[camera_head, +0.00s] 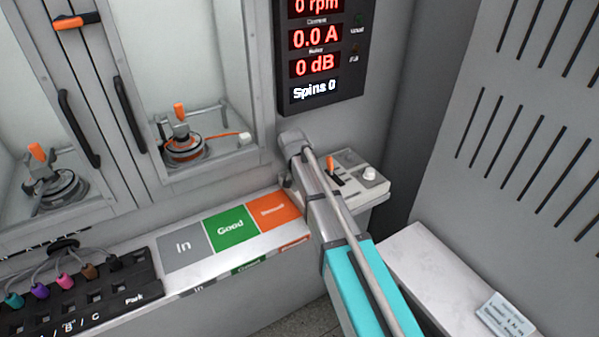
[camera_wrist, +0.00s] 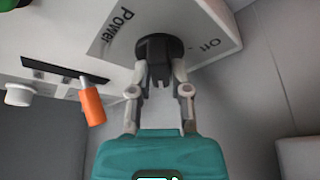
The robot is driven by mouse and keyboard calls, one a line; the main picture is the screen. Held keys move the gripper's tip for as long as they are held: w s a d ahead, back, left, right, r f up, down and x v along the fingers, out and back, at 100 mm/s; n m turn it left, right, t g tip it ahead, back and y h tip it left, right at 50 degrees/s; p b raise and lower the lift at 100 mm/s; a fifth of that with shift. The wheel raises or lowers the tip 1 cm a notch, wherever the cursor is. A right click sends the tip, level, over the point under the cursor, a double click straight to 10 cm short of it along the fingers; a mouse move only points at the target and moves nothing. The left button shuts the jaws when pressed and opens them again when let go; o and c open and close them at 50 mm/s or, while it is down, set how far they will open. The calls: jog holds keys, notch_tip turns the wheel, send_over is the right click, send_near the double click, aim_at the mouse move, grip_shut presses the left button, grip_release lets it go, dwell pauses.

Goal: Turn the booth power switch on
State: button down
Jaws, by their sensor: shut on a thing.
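The power switch is a black rotary knob (camera_wrist: 158,47) on a light panel face in the wrist view, with "Power" and "Off" printed around it. My gripper (camera_wrist: 161,74) is shut on this knob, one finger on each side of it. The fingers partly cover the knob, and I cannot tell which way it points. In the head view the control box (camera_head: 368,188) stands below the display, with my arm reaching to its left side. My arm hides the knob and the fingertips there.
The box also carries an orange lever (camera_head: 331,162) and a white button (camera_head: 370,173). The display (camera_head: 318,50) reads 0 rpm, 0.0 A, 0 dB and Spins 0. A shelf with In, Good and orange zones (camera_head: 183,245) lies left. A white surface (camera_head: 425,262) is at right.

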jog(key=shift+d, duration=0.15)
jog(key=c, duration=0.6)
grip_release()
jog(key=shift+n+y, duration=0.3)
jog(key=shift+n, duration=0.3)
